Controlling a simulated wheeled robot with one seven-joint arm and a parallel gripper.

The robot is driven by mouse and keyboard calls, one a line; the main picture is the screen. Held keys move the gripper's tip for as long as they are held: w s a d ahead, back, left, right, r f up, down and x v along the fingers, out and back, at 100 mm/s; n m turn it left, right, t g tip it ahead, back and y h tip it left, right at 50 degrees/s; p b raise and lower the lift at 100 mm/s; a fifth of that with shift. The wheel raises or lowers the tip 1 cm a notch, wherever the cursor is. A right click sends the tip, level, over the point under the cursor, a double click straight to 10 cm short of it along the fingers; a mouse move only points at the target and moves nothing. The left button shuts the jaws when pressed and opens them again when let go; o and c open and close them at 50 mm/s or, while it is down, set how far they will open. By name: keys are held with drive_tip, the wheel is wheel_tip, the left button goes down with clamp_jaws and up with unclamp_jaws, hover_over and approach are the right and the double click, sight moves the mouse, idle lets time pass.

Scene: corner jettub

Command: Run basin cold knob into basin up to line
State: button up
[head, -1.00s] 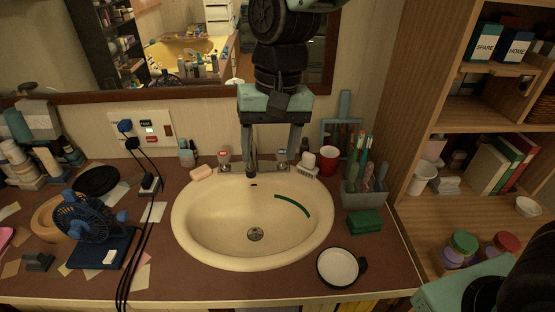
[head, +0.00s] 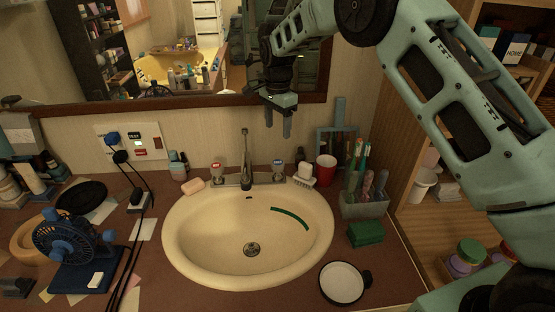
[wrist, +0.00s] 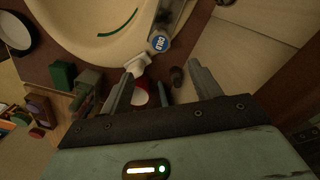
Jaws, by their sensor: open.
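The cream basin (head: 195,240) is set in the counter, with no water visible in it and its drain (head: 252,249) bare. A green curved line (head: 291,217) marks its inner right wall. The faucet (head: 245,165) stands behind it, with a red-labelled hot knob (head: 216,171) on the left and the blue-labelled cold knob (head: 278,169) on the right. My gripper (head: 279,124) is open and empty, above the cold knob and apart from it. In the wrist view the cold knob (wrist: 159,42) shows beyond my open fingertips (wrist: 160,73).
A soap bar (head: 193,187) lies left of the faucet. The mirror (head: 180,60) is behind. A fan (head: 72,245) stands at left.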

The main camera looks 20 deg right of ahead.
sight(278, 162)
wheel_tip(278, 162, down, 13)
drive_tip(key=p, duration=0.2)
drive_tip(key=shift+f+p, duration=0.15)
drive_tip(key=shift+p, duration=0.2)
drive_tip(key=c, duration=1)
